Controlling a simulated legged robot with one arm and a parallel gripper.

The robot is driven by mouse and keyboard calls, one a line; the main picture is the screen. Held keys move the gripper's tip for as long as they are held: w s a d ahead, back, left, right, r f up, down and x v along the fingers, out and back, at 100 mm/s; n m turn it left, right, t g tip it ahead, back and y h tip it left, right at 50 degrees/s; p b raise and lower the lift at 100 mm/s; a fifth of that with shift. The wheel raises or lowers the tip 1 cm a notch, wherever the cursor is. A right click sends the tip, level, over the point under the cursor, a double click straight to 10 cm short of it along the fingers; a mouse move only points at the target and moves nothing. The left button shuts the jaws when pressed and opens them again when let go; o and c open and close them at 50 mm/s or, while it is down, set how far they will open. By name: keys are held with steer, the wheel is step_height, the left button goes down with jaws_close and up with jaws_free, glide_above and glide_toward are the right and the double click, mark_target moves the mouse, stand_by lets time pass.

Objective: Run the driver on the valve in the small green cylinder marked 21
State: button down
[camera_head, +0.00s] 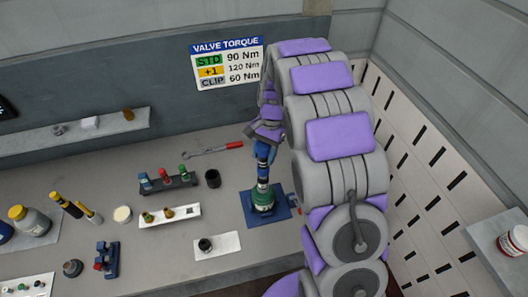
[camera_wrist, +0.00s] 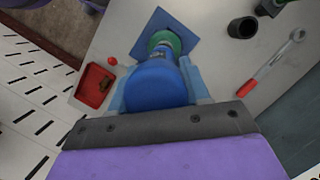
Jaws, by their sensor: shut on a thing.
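My gripper (camera_head: 265,143) is shut on a blue driver (camera_head: 263,168) that points down. The driver's lower end is over the small green cylinder (camera_head: 262,194), which stands on a blue mat (camera_head: 282,211). In the wrist view the driver (camera_wrist: 155,87) fills the space between my pale blue fingers. The green cylinder (camera_wrist: 168,38) shows just beyond the driver's tip, on the blue mat (camera_wrist: 191,43). The valve is hidden and the contact there cannot be made out. No number on the cylinder is readable.
A black cup (camera_head: 212,179), a rack of coloured sockets (camera_head: 167,183) and a white tray of small fittings (camera_head: 170,216) stand left of the mat. A wrench (camera_head: 213,148) lies behind. A red tray (camera_wrist: 93,86) lies near the mat in the wrist view. A slotted wall is at right.

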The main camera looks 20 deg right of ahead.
steer(key=shift+r, duration=0.1)
steer(key=shift+w+r, duration=0.1)
steer(key=shift+r, duration=0.35)
steer(key=shift+r+p, duration=1)
steer(key=shift+r, duration=1.45)
steer(key=shift+f, duration=0.1)
